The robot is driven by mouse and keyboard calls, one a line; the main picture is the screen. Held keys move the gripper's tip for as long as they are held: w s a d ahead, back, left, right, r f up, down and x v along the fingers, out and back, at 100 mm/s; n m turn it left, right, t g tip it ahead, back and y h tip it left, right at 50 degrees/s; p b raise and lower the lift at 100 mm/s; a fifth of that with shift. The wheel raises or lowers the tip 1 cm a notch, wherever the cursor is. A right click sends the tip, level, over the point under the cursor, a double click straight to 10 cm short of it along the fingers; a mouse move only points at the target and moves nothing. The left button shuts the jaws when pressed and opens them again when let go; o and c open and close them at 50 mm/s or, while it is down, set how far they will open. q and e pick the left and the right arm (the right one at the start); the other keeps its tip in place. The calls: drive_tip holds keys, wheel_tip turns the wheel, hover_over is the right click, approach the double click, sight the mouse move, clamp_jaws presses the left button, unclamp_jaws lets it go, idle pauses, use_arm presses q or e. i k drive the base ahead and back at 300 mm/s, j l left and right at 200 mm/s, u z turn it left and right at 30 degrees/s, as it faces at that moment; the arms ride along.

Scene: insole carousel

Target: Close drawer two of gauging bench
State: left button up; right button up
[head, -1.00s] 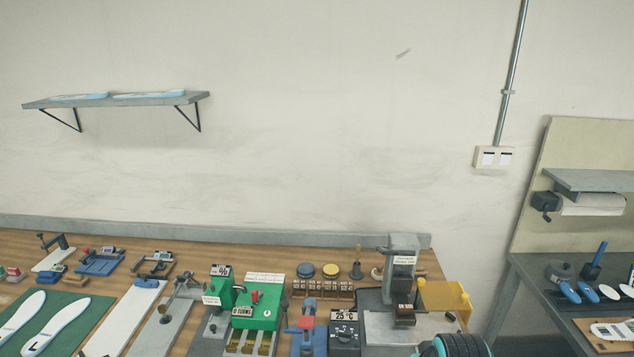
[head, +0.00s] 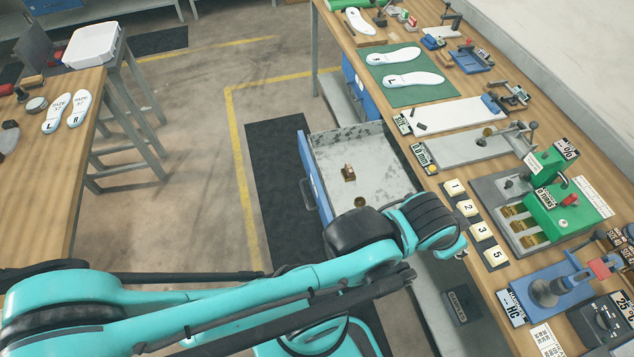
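The gauging bench (head: 437,133) runs down the right side with a wooden top. An open drawer (head: 365,142) with a blue front (head: 315,180) sticks out from under it, toward the left. A small brass-coloured block (head: 348,173) and a round brass piece (head: 360,202) lie in the drawer. A teal arm of mine reaches in from the lower left, its far end over the bench edge beside the drawer's near side. The gripper fingers at its end are hidden or too small to make out. My other gripper does not show.
Several instruments, number tiles (head: 468,208) and a green mat (head: 410,78) with two insoles sit on the bench. Another wooden table (head: 62,150) stands at the left. A white bin (head: 92,46) is at the back left. The floor between is clear.

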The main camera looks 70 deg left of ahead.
sight(383, 173)
drive_tip(key=u, duration=2.3)
drive_tip(key=i+l+u, duration=0.45)
